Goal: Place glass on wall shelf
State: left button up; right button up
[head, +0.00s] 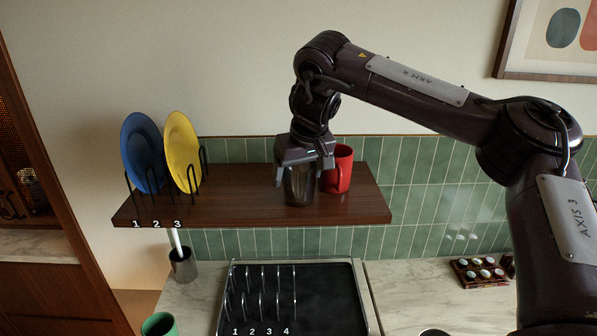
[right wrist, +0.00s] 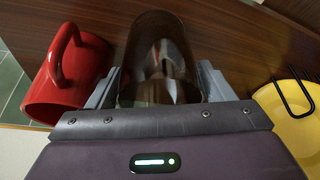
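The glass (head: 299,186) is dark and see-through and stands upright on the wooden wall shelf (head: 240,208), right of the shelf's middle. My right gripper (head: 305,163) points down over it, with its fingers at the glass's upper part. In the right wrist view the glass (right wrist: 160,60) sits between the two grey fingers, which appear to touch its sides. The glass's base looks to be on the shelf board, though a tiny gap cannot be ruled out. My left gripper is not in view.
A red mug (head: 341,170) stands close to the right of the glass. A blue plate (head: 142,152) and a yellow plate (head: 183,151) stand in a black rack at the shelf's left. Below are a dish rack tray (head: 330,295), a grey cup (head: 183,266) and a green cup (head: 159,325).

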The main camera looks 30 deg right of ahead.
jog(key=b+v, duration=0.1)
jog(key=v, duration=1.1)
dwell(0.5)
